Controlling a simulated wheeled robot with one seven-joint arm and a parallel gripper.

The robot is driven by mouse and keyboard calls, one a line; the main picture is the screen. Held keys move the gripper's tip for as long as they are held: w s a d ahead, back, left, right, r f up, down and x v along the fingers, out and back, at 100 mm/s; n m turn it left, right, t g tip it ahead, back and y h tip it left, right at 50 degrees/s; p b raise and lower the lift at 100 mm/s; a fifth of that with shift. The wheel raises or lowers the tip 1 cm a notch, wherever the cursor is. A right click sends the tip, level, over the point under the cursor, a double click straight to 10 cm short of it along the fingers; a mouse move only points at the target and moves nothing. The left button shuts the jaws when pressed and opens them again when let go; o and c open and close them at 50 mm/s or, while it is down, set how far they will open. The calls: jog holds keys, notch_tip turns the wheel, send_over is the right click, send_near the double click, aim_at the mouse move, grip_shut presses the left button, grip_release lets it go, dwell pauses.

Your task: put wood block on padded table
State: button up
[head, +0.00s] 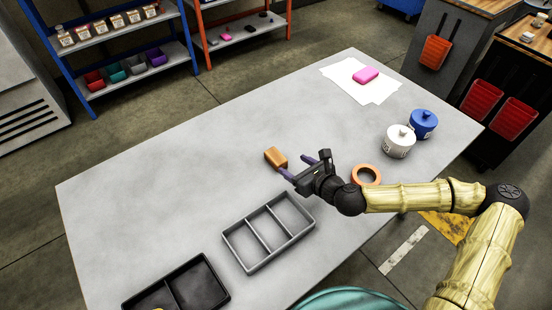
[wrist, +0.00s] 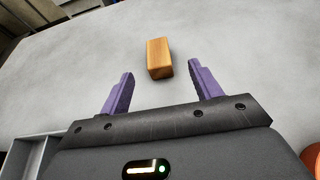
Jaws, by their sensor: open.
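The wood block (head: 276,158) is a small orange-brown block lying on the grey padded table (head: 170,160), near its middle. In the wrist view the wood block (wrist: 159,58) lies just beyond my fingertips, roughly centred between them and apart from both. My gripper (head: 297,167) is open and empty, with its two purple fingers on the near right side of the block. The gripper also shows in the wrist view (wrist: 160,80) with its fingers spread wide.
A grey divided tray (head: 268,234) and a black tray (head: 175,286) stand at the near side. An orange ring (head: 367,167), a white jar (head: 399,141) and a blue jar (head: 423,124) stand to the right. A pink block (head: 366,75) lies on white sheets (head: 340,80). The table's left is clear.

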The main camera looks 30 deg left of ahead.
aim_at(274, 155)
jog(key=x, duration=0.6)
jog(key=shift+w+a, duration=0.1)
jog(key=shift+a, duration=0.05)
jog(key=x, duration=0.5)
jog(key=shift+s+a+r+p, duration=0.1)
jog(key=shift+s+a+p, duration=0.2)
jog(key=shift+p, duration=0.1)
jog(key=shift+w, duration=0.1)
jog(key=shift+w+d, duration=0.1)
jog(key=shift+d, duration=0.05)
jog(key=shift+c, duration=0.2)
jog(key=c, duration=1.1)
